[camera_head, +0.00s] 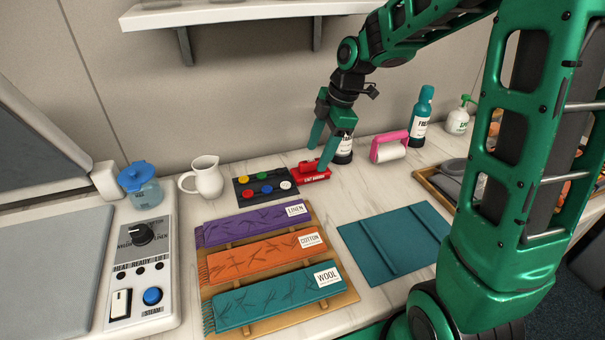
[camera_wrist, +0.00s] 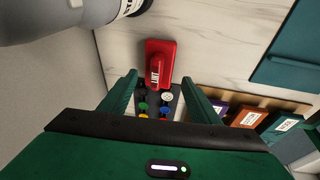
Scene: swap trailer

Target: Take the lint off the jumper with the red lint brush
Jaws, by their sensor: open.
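The red lint brush (camera_head: 314,175), labelled LINT, lies on the marble counter by the back wall. In the wrist view the brush (camera_wrist: 160,58) lies ahead of my fingertips, about in line with the gap between them. My gripper (camera_head: 322,152) is open and empty, pointing down just above the brush; its two fingers also show in the wrist view (camera_wrist: 160,82). I cannot tell whether it touches the brush. A flat teal cloth (camera_head: 395,240) with two ridges lies on the counter at right; I cannot tell whether it is the jumper. No lint is visible on it.
A dark button tray (camera_head: 245,194) stands left of the brush. A dark labelled bottle (camera_head: 344,152) and a pink roller (camera_head: 390,148) stand to its right. Linen, cotton and wool scarves (camera_head: 265,256) lie in front. A white jug (camera_head: 205,180) and steam control panel (camera_head: 142,265) are at left.

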